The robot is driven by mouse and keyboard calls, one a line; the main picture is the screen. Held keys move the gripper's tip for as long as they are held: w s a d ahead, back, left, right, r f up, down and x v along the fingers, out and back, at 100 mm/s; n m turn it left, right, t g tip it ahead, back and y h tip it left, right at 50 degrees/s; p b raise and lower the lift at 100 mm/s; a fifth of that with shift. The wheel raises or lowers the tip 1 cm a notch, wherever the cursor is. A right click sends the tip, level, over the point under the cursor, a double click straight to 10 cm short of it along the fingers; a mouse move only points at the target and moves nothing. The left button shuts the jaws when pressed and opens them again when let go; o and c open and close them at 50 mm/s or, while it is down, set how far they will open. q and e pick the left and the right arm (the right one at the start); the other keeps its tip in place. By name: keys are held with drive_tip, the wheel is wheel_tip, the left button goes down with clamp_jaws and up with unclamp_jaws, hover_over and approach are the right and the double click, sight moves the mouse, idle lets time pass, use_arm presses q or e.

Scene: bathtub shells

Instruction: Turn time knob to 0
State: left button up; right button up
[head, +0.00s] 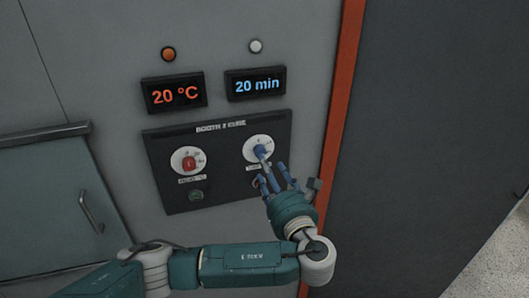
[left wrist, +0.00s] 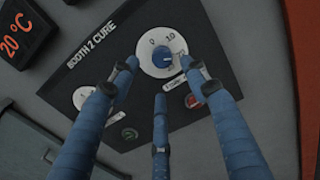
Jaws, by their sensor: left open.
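The time dial (head: 254,143) is a white disc on the right of the dark control panel, under a display (head: 256,84) that reads "20 min" in blue. My left gripper (head: 272,178) has blue fingers and is just below and in front of the dial. In the left wrist view the dial (left wrist: 155,42) shows the marks 0 and 10. The open fingers of my left gripper (left wrist: 158,76) spread around its lower part, the right fingertip overlapping its edge. The knob's pointer is partly hidden, and I cannot tell whether a finger touches it. My right gripper is not in view.
A red knob (head: 189,162) on another white dial sits left, under a display (head: 174,93) reading "20 °C". A green button (head: 196,195) and a red button (left wrist: 191,100) are below the dials. An orange post (head: 342,100) stands right of the panel.

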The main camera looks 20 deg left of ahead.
sight(262, 152)
use_arm(q)
drive_tip(key=p+x, duration=0.1)
drive_tip(key=x, duration=0.5)
drive_tip(key=shift+d+r+p, duration=0.1)
drive_tip(key=shift+d+p, duration=0.1)
drive_tip(key=shift+p, duration=0.2)
drive_tip(key=shift+w+a, duration=0.4)
drive_tip(key=shift+w, duration=0.05)
drive_tip(key=c, duration=1.2)
